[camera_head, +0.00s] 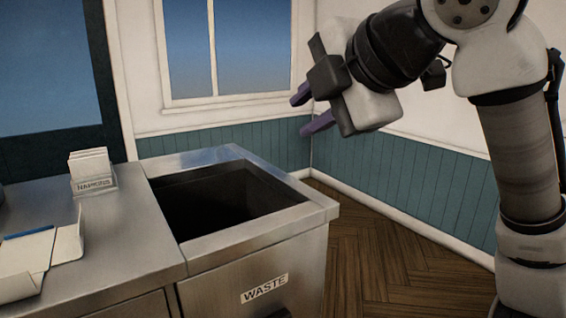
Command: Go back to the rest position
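My gripper (308,111) is in the upper middle of the head view, at the end of my arm, which comes in from the right. Its two purple fingers are apart and point left. Nothing shows between them. The gripper is in the air, above and to the right of the waste bin's opening, and appears to touch nothing.
A steel waste bin (262,234) with an open dark top stands at the centre. A metal counter (120,228) adjoins it at left, with a napkin holder (94,184) and an open white box (38,262). Wooden floor (375,255) is clear right of the bin.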

